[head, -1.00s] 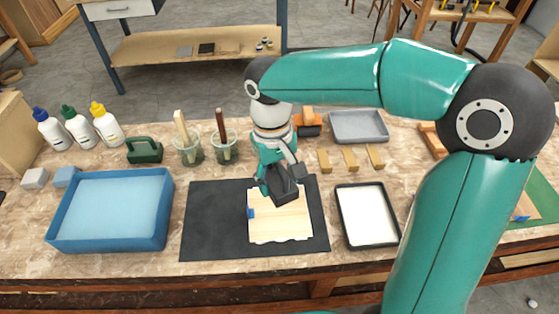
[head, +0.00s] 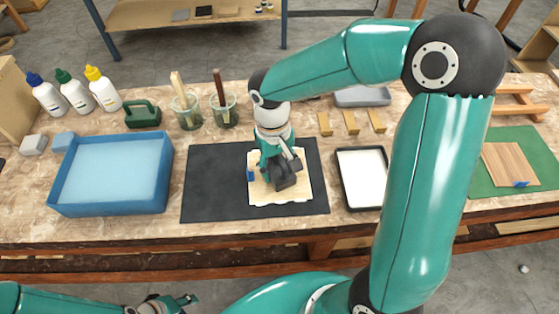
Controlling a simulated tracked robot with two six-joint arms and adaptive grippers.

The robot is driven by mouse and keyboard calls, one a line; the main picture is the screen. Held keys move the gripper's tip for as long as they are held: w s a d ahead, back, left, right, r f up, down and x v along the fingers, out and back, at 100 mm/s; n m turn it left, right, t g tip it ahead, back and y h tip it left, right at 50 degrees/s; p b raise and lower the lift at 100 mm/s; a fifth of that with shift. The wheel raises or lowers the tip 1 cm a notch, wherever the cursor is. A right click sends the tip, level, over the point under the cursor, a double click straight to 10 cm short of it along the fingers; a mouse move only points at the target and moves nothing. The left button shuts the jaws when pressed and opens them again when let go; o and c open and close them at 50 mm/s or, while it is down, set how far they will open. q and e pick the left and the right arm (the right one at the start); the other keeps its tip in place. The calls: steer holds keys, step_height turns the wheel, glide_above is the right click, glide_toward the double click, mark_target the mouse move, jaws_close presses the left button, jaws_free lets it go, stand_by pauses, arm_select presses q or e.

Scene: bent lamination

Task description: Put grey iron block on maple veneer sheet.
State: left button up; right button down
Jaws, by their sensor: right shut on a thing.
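The pale maple veneer sheet (head: 293,194) lies on a black mat (head: 215,185) in the middle of the bench, with a blue tab at its left edge. My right gripper (head: 282,182) points down over the sheet, shut on a dark grey block, which I take for the grey iron block (head: 286,176). The gripper hides part of the block and of the sheet. I cannot tell whether the block touches the sheet. My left gripper (head: 180,301) is low at the bottom edge, away from the bench; its jaw opening is unclear.
A blue tray (head: 167,180) stands to the left and a white-filled tray (head: 362,178) just right of the mat. Brush jars (head: 187,112), glue bottles and a green-handled tool (head: 142,115) stand behind. A brown wood sheet (head: 508,164) lies on a green mat at far right.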

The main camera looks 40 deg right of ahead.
steer(key=c, duration=0.8)
jaws_free()
steer(key=shift+f, duration=0.1)
steer(key=o, duration=0.4)
steer(key=shift+o, duration=0.2)
steer(key=r, duration=0.4)
steer(key=w+r, duration=0.1)
steer(key=r, duration=0.3)
steer(key=r+p, duration=0.1)
steer(key=r, duration=0.3)
steer(key=shift+w+r, duration=0.15)
steer(key=shift+w, duration=0.05)
